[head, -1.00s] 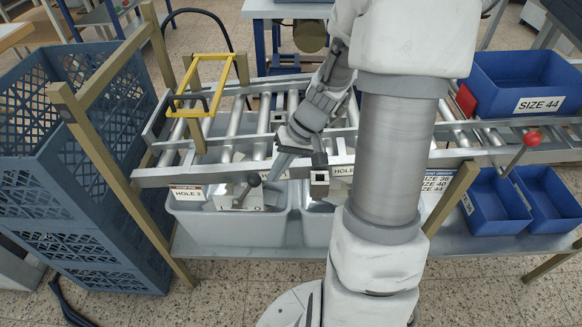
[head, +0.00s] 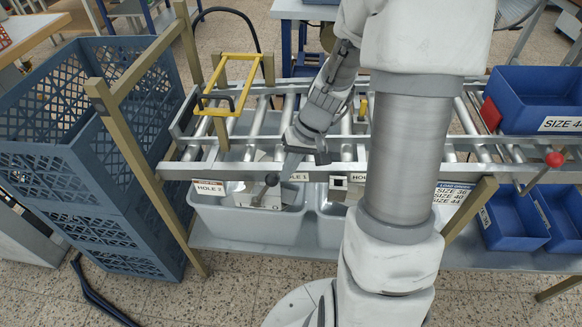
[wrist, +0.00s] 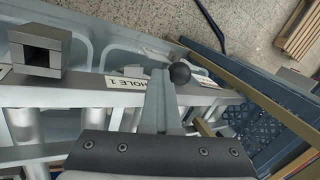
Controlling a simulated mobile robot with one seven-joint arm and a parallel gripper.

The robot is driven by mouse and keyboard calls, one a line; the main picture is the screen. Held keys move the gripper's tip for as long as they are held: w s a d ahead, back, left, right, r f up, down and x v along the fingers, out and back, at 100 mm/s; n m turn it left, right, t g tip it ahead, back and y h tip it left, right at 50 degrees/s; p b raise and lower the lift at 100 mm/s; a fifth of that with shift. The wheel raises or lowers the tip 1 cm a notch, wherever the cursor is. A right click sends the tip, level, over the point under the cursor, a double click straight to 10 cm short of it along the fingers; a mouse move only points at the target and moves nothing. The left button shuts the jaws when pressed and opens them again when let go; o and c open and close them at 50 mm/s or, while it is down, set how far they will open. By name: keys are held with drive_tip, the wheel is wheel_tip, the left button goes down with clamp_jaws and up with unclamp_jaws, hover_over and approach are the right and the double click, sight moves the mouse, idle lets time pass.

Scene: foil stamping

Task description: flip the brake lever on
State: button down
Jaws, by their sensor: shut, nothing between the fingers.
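A lever with a black ball knob (head: 272,179) stands at the front of the roller conveyor, beside the HOLE 2 label; its rod slants down to the left. In the wrist view its ball (wrist: 180,73) lies just beyond my fingertips, slightly to the right. My gripper (head: 288,171) is shut and empty, pointing down close to the right of the ball. In the wrist view the closed fingers (wrist: 160,75) reach up to the ball; I cannot tell whether they touch. A second lever with a red ball (head: 553,159) stands at the far right. No label shows which is the brake.
The conveyor rail (head: 240,167) runs along the front, above grey bins (head: 245,225). A yellow frame (head: 230,85) rises behind. A tall blue crate (head: 110,190) stands left, blue bins (head: 530,90) right. A square metal block (wrist: 40,50) sits by the HOLE 1 label.

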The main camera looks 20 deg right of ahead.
drive_tip(key=a+p, duration=0.1)
drive_tip(key=w+r+h+p, duration=0.1)
drive_tip(key=p, duration=0.1)
drive_tip(key=a+r+g+p, duration=0.1)
drive_tip(key=p, duration=0.1)
drive_tip(key=shift+w+a+r+h, duration=0.1)
drive_tip(key=shift+w+a+h, duration=0.15)
drive_tip(key=shift+a+h, duration=0.15)
drive_tip(key=w+a+g+h+p, duration=0.3)
drive_tip(key=w+a+h+p, duration=0.2)
drive_tip(key=a, duration=0.4)
drive_tip(key=shift+w+f+g+h+p, duration=0.15)
drive_tip(key=shift+f+g+h+p, duration=0.2)
drive_tip(key=shift+h, duration=0.25)
drive_tip(key=shift+w+a+f, duration=0.1)
drive_tip(key=shift+a, duration=0.15)
wheel_tip(320, 180, up, 12)
drive_tip(key=w+p, duration=0.2)
drive_tip(key=shift+w+a+f, duration=0.2)
drive_tip(key=shift+a, duration=0.2)
